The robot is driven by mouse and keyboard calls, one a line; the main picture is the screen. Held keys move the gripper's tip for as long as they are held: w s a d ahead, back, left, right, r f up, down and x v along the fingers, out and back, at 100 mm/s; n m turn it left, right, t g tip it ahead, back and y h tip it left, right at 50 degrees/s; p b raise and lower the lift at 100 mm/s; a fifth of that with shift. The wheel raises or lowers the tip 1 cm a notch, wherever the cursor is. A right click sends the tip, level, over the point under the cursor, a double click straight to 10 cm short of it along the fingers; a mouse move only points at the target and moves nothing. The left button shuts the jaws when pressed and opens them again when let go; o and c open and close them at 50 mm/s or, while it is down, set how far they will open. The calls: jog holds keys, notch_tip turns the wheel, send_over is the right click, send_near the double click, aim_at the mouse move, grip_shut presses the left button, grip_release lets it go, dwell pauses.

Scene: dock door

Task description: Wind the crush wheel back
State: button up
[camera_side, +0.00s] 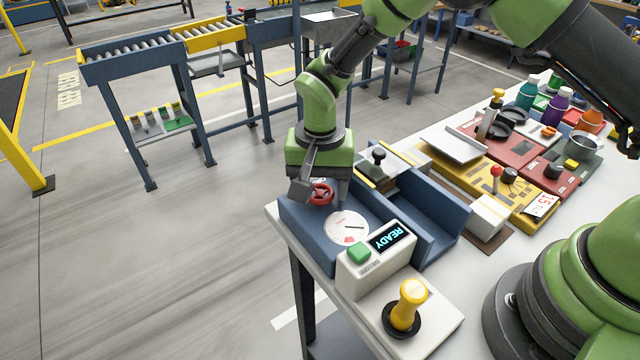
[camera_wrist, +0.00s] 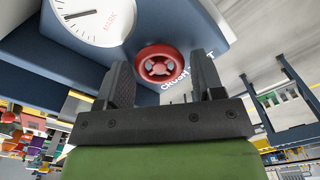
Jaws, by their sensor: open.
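The crush wheel is a small red spoked handwheel (camera_side: 320,193) on top of the blue unit at the table's near left corner. In the wrist view the red wheel (camera_wrist: 159,66) shows between and beyond the fingertips, with "CRUSH" lettering partly hidden beside it. My gripper (camera_side: 318,188) is open above the wheel, pointing down. In the wrist view the two dark fingers of my gripper (camera_wrist: 162,80) stand apart on either side of the wheel; I cannot tell whether either one touches it. A round white dial (camera_side: 347,227) with a red mark lies next to the wheel.
A white box with a green button (camera_side: 359,252) and a display reading "READY" (camera_side: 391,236) stands beside the dial. A yellow-knobbed joystick (camera_side: 407,304) is in front. A blue trough (camera_side: 437,215) and a yellow panel (camera_side: 480,180) lie to the right. Open floor is left.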

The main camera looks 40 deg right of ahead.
jog(key=shift+f, duration=0.15)
jog(key=c, duration=0.6)
jog(key=shift+c, duration=0.2)
jog(key=shift+n, duration=0.3)
jog(key=n, duration=0.8)
jog(key=shift+n, duration=0.3)
jog(key=shift+a, duration=0.1)
jog(key=o, duration=0.6)
